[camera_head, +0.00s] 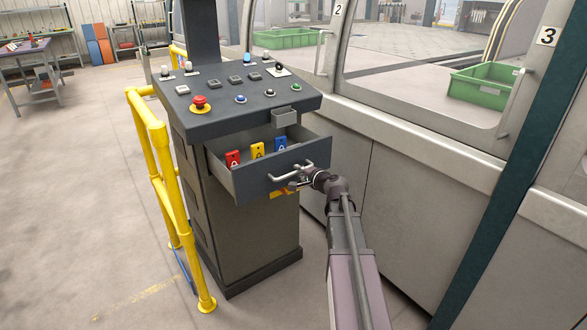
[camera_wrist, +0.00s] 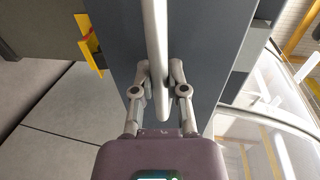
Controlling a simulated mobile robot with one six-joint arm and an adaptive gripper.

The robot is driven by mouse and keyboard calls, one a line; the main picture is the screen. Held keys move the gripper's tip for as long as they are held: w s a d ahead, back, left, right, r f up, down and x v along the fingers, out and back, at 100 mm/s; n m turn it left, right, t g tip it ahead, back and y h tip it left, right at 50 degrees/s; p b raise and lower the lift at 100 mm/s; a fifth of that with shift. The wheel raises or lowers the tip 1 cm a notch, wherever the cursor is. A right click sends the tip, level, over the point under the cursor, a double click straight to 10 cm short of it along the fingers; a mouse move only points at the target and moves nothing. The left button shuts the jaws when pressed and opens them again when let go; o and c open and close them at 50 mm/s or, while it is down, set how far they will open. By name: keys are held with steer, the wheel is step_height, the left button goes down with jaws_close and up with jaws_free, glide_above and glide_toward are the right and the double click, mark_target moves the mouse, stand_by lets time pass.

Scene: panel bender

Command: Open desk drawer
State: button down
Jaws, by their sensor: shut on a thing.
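The desk drawer (camera_head: 262,176) is a dark grey drawer in the control desk (camera_head: 250,235), and it stands pulled out. Inside it stand a red padlock tag (camera_head: 233,158), a yellow one (camera_head: 257,150) and a blue one (camera_head: 281,144). A light metal bar handle (camera_head: 287,174) runs across the drawer front. My gripper (camera_head: 298,182) is at the right end of the handle. In the wrist view my gripper's fingers (camera_wrist: 160,82) lie on either side of the handle (camera_wrist: 156,40) and are shut on it.
A yellow guard rail (camera_head: 158,165) stands close to the left of the desk. The machine's grey panel (camera_head: 400,190) with windows runs along the right. A red emergency button (camera_head: 200,102) and other controls sit on the desk top. Open floor (camera_head: 75,190) lies to the left.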

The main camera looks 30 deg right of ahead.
steer(key=shift+s+d, duration=0.1)
steer(key=shift+s, duration=0.55)
steer(key=c, duration=0.6)
jaws_free()
steer(key=shift+c, duration=0.2)
steer(key=shift+s, duration=0.1)
